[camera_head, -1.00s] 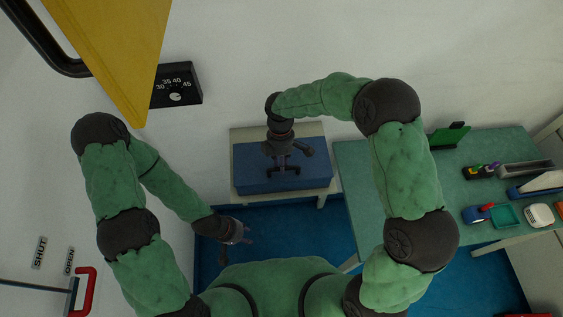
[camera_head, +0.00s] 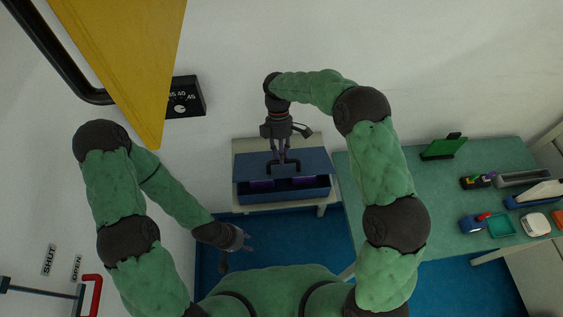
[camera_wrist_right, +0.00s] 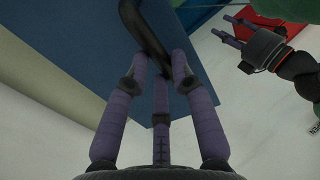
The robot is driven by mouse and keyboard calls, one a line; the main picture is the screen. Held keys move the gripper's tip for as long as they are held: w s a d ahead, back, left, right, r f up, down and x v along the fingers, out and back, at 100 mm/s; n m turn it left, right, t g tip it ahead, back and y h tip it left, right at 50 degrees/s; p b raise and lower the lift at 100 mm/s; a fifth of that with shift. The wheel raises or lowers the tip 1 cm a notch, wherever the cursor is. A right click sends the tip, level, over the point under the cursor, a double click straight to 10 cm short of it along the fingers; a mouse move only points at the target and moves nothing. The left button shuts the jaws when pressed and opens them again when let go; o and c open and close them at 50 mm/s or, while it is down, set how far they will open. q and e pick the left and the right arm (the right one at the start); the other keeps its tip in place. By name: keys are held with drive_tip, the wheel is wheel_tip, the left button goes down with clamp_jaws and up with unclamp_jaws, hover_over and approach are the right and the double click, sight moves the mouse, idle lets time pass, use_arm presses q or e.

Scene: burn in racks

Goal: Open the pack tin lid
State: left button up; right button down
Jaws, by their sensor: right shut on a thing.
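The pack tin (camera_head: 310,190) is a blue box on a pale stand in the middle of the head view. Its blue lid (camera_head: 318,160) is tilted up, with a gap along the front showing purple things (camera_head: 288,183) inside. My right gripper (camera_head: 283,158) is shut on the lid's dark handle (camera_head: 284,170). In the right wrist view the purple fingers (camera_wrist_right: 160,65) close around the dark handle (camera_wrist_right: 146,28), with the blue lid (camera_wrist_right: 90,55) behind. My left gripper (camera_head: 248,240) hangs lower left of the tin, apart from it; its fingers are too small to judge.
A green table (camera_head: 390,200) stands to the right with a green stand (camera_head: 443,148), a teal tray (camera_head: 501,226) and other small items. A yellow panel (camera_head: 125,60) and a black dial box (camera_head: 185,98) are at upper left. Blue floor (camera_head: 290,240) lies in front of the tin.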

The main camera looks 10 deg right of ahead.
drive_tip(key=shift+w+r, duration=0.35)
drive_tip(key=shift+w, duration=0.25)
drive_tip(key=shift+w+r, duration=0.3)
drive_tip(key=shift+w, duration=0.25)
drive_tip(key=c, duration=1.2)
unclamp_jaws()
drive_tip(key=shift+f, duration=0.1)
drive_tip(key=shift+c, duration=0.2)
drive_tip(key=shift+o, duration=1)
drive_tip(key=shift+w+f, duration=0.1)
drive_tip(key=shift+w, duration=0.3)
drive_tip(key=shift+s, duration=0.25)
drive_tip(key=v, duration=1.2)
